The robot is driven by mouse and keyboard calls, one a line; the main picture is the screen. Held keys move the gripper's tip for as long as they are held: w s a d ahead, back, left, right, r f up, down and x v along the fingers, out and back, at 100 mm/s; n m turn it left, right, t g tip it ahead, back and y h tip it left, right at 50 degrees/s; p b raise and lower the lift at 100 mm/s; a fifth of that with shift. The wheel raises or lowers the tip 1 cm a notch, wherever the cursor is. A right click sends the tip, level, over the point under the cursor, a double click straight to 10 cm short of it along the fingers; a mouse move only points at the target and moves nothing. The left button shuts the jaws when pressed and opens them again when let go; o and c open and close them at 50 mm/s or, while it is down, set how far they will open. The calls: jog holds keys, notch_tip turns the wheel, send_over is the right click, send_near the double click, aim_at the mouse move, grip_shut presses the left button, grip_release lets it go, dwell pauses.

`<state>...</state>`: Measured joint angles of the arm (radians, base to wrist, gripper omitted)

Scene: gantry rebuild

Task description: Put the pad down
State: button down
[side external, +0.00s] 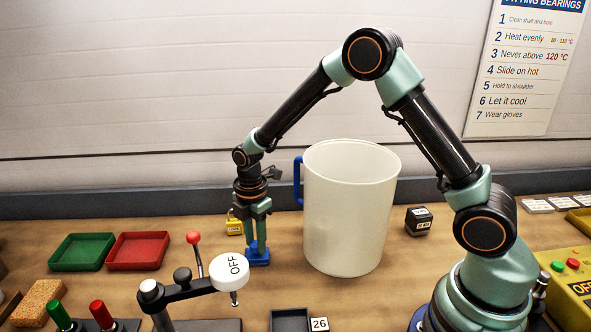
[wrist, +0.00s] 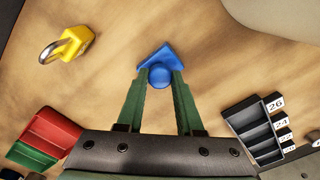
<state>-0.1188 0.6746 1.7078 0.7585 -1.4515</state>
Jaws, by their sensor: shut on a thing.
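The blue pad (side external: 258,258) has a flat, angular base and a round knob on top. It also shows in the wrist view (wrist: 152,56). My gripper (side external: 257,238) points straight down and its green fingers are shut on the pad's knob. The fingertips also show in the wrist view (wrist: 160,80). The pad is at or just above the wooden bench, left of the white mug; I cannot tell if its base touches the wood.
A large white mug (side external: 350,215) stands close on the right. A yellow padlock (side external: 234,226) is just behind the pad. Red (side external: 138,251) and green (side external: 83,252) trays lie left.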

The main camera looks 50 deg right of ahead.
jog(key=c, duration=0.6)
grip_release()
jog(key=shift+o, duration=0.2)
notch_tip(320, 180, up, 12)
jog(key=shift+r, duration=0.15)
notch_tip(320, 180, down, 12)
jog(key=shift+f, duration=0.1)
jog(key=shift+r, duration=0.75)
jog(key=shift+f, duration=0.1)
